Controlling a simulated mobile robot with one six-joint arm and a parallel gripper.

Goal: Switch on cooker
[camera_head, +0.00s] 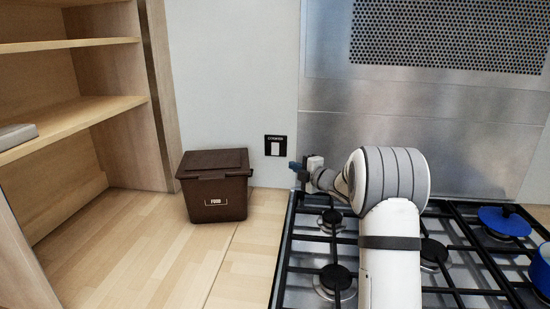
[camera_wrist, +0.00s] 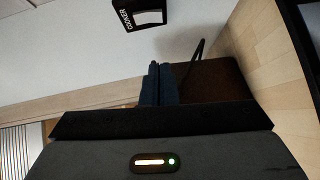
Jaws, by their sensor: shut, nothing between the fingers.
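The cooker switch (camera_head: 275,146) is a small black plate with a pale rocker, set on the wall above the worktop. In the wrist view the switch (camera_wrist: 128,17) is at the top edge, rotated, with "COOKER" lettering and part of it cut off. My gripper (camera_head: 293,165) is just right of and below the switch in the head view, above the hob's back left corner. In the wrist view its blue fingers (camera_wrist: 160,80) are together and empty, with a visible gap in the picture between them and the switch. The rocker's position is too small to tell.
A brown lidded food box (camera_head: 215,190) stands on the wooden worktop (camera_head: 150,255), left of the switch; it also shows behind my fingers in the wrist view (camera_wrist: 222,78). The gas hob (camera_head: 285,262) lies under my arm. A blue lid (camera_head: 505,221) is at right.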

